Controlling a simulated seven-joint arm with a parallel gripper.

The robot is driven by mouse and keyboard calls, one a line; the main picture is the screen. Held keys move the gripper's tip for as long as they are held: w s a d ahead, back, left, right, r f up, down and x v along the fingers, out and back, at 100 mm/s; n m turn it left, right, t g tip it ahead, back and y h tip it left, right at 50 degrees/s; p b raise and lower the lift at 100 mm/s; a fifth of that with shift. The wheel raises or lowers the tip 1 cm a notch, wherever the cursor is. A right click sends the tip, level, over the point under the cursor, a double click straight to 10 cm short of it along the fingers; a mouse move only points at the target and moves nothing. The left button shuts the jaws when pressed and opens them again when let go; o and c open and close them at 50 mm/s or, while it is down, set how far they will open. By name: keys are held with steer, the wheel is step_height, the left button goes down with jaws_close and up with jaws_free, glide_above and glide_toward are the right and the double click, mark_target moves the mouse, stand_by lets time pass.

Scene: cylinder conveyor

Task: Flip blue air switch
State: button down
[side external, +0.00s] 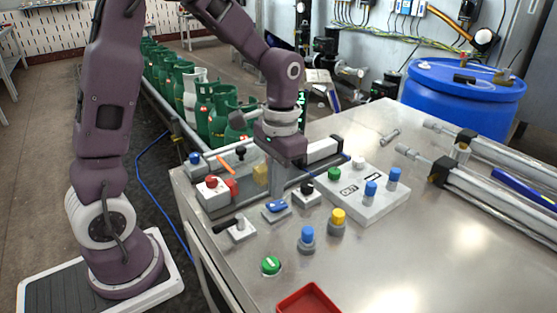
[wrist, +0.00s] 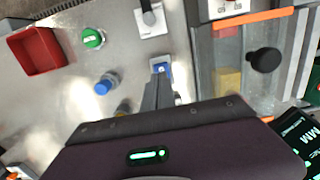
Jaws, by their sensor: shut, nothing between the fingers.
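The blue air switch (side external: 276,206) sits on a small grey base on the metal table, below my gripper (side external: 279,190) in the side view. In the wrist view the blue switch (wrist: 162,67) shows just beyond the fingertips (wrist: 159,80) and is partly hidden by them. My gripper points down with its fingers shut and nothing between them. The fingertips are very close to the switch; I cannot tell whether they touch it.
A black lever switch (side external: 239,228), a black knob (side external: 307,192), a yellow button (side external: 338,220), a blue button (side external: 307,237) and a green button (side external: 271,265) stand around it. A red tray (side external: 308,300) lies at the front. A white button panel (side external: 370,205) is to the right.

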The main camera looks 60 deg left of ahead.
mark_target(279, 205)
step_height(279, 205, up, 11)
steer(key=shift+w+r, duration=0.2)
steer(key=shift+w, duration=0.2)
